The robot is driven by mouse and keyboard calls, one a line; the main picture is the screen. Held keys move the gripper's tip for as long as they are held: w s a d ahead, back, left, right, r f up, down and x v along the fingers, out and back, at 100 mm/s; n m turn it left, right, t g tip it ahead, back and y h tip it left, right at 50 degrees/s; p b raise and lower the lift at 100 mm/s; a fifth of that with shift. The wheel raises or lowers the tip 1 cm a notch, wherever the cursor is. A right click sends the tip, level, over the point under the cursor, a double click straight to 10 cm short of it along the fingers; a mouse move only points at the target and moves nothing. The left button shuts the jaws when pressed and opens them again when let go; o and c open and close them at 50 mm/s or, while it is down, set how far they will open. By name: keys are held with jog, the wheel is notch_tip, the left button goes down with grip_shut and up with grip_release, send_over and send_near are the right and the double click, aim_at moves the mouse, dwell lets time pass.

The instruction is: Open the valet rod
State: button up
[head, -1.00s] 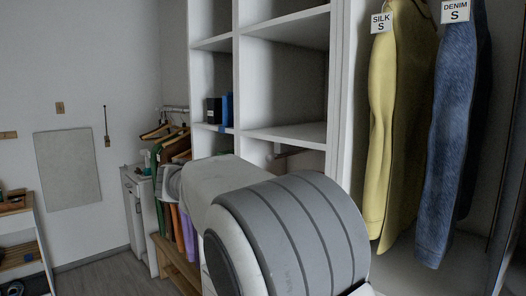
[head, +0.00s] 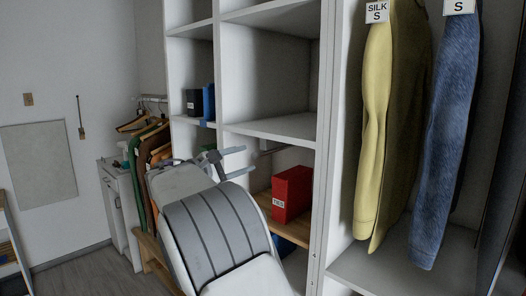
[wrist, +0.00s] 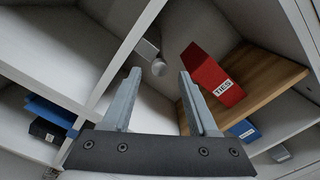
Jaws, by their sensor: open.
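The valet rod shows end-on in the wrist view as a small round grey knob (wrist: 159,68) beside a pale bracket, under a white shelf. In the head view a short piece of it (head: 271,146) shows below the middle shelf, and its far part is hidden. My gripper (head: 243,160) is open and empty in front of the cubby below that shelf. In the wrist view my gripper's fingertips (wrist: 160,73) appear on either side of the knob. The gap in depth between them is hard to judge.
A red box labelled TIES (head: 292,194) stands on a wooden shelf (head: 262,203) close to the right finger. Black and blue boxes (head: 200,102) sit in the left cubby. A yellow garment (head: 378,130) and a denim one (head: 450,135) hang at the right.

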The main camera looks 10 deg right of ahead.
aim_at(259, 154)
jog(key=p+x, duration=0.1)
jog(key=x, duration=0.7)
jog(key=shift+w+d+p, duration=0.15)
jog(key=shift+p, duration=0.15)
grip_shut()
dwell(1.0)
